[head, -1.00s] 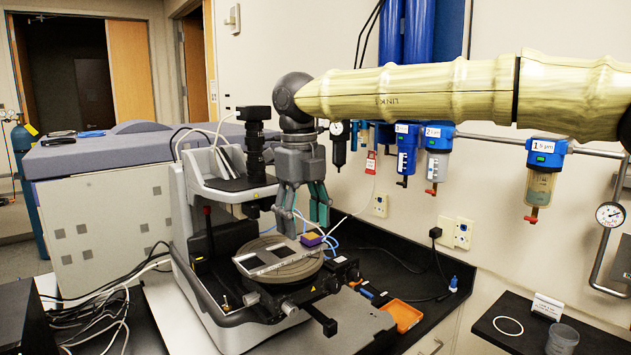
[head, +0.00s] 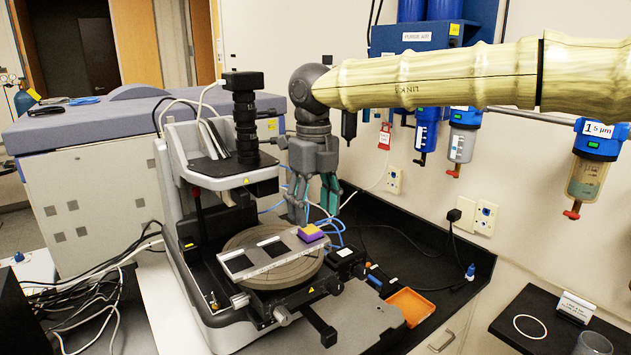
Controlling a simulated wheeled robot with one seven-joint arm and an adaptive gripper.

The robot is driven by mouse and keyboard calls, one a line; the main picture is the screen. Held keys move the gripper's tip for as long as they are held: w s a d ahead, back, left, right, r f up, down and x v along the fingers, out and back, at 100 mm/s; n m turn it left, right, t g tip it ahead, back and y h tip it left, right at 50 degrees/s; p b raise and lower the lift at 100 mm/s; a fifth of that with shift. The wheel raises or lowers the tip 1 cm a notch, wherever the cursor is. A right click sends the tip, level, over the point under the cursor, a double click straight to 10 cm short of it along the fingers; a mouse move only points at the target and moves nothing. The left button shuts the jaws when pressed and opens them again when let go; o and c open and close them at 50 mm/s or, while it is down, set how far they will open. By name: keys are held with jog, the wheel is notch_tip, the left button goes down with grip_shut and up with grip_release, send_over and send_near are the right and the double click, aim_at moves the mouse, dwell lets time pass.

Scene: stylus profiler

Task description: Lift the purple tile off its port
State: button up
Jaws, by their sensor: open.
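A small purple and yellow piece, the purple tile (head: 312,236), sits at the right rear end of a pale slotted plate (head: 262,257) on the round stage. Its port beneath it cannot be made out. My gripper (head: 313,212) points down just above and behind the tile, with its fingers spread and nothing between them. The fingertips look close to the tile but apart from it; the exact gap cannot be told.
The profiler's black camera column (head: 244,130) stands close to the left of my gripper. Blue tubes (head: 338,228) curl behind the stage. An orange tray (head: 409,306) lies at the right front. Filter units hang on the wall behind.

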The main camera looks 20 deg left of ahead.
aim_at(315, 233)
jog(key=shift+w+d+f+p, duration=0.1)
jog(key=shift+f+p, duration=0.1)
jog(key=shift+f, duration=0.45)
jog(key=shift+w+f+p, duration=0.1)
jog(key=shift+f+p, duration=0.05)
jog(key=shift+f, duration=0.45)
jog(key=shift+s+f, duration=0.4)
jog(key=shift+f, duration=0.2)
jog(key=shift+f+p, duration=0.25)
jog(key=shift+p, duration=0.05)
jog(key=shift+w+f, duration=0.25)
jog(key=shift+f, duration=0.1)
jog(key=shift+s+r, duration=0.1)
jog(key=shift+c, duration=1.2)
grip_shut()
